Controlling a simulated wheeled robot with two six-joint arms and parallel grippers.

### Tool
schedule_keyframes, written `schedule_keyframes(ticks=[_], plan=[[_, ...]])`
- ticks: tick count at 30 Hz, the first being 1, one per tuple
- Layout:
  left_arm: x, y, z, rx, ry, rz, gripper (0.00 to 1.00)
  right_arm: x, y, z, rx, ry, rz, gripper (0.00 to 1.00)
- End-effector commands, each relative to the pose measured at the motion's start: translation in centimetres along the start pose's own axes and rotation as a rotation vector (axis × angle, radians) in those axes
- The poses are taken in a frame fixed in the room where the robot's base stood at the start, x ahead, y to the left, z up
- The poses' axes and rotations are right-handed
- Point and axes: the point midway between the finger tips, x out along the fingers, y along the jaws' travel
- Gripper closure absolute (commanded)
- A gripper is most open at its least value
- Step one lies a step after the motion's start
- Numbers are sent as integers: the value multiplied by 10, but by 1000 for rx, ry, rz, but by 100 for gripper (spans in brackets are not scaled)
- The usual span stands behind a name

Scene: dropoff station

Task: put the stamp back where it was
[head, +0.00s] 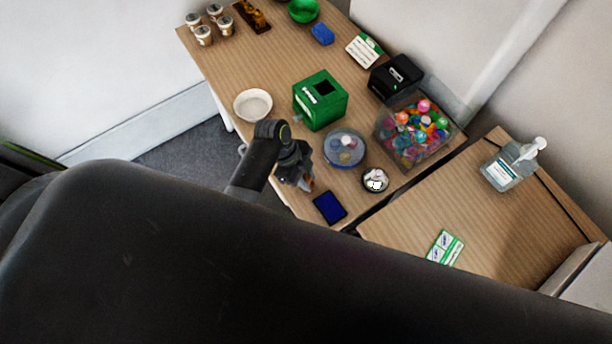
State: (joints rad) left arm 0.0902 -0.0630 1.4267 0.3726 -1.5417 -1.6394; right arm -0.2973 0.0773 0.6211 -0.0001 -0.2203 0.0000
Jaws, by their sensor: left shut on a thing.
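My left gripper (303,180) hangs over the front edge area of the wooden table, left of the round clear dish. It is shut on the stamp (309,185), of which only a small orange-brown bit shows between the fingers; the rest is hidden. A dark blue ink pad (330,207) lies just below and to the right of the gripper, near the table's edge. I cannot tell how high the stamp is above the table. My right gripper is not in view.
Near the gripper are a clear round dish (345,147), a small bowl (375,180), a green box (320,100) and a white bowl (253,105). A bin of colourful balls (414,130) stands farther right. A second table (500,240) holds a sanitizer bottle (510,167) and a green-white card (445,248).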

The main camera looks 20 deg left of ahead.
Motion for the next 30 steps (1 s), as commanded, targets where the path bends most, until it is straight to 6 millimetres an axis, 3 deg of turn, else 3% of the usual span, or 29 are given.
schedule_keyframes(ticks=[6, 7, 12, 23, 30], plan=[[3, 0, 1, 0, 1, 0, 92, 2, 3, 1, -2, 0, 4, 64], [3, 0, 1, 0, 0, 0, 75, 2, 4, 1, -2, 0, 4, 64], [2, 0, 1, 0, 0, 0, 55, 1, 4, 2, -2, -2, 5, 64], [-4, -1, 0, 0, 0, -2, 55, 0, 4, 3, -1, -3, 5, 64], [-40, -1, 1, 1, -2, -5, 55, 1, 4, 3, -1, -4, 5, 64]])
